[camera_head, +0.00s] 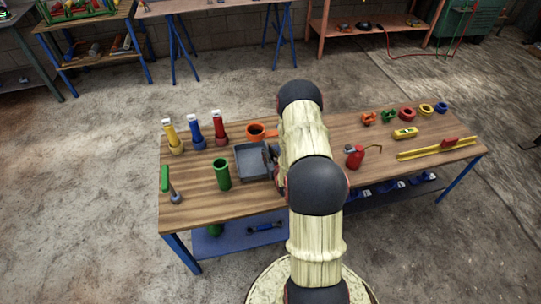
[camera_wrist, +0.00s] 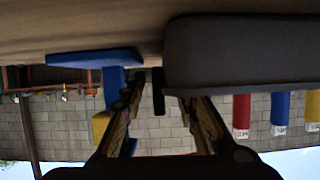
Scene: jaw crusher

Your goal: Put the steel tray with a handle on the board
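The steel tray (camera_head: 252,161) is grey and square and lies on the wooden tabletop (camera_head: 200,180), left of my arm. It also shows large and dark in the upside-down wrist view (camera_wrist: 240,65). My gripper (camera_head: 274,162) is at the tray's right side, partly hidden by my arm. In the wrist view, the fingers of my gripper (camera_wrist: 160,90) stand apart, with a narrow dark upright piece, perhaps the tray's handle (camera_wrist: 158,92), between them. I cannot tell whether they touch it. I cannot make out a separate board.
A green cylinder (camera_head: 222,174) and an orange cup (camera_head: 256,132) stand close to the tray. Yellow, blue and red bottles (camera_head: 196,133) stand behind left. A blue object (camera_wrist: 95,57) shows beside my gripper.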

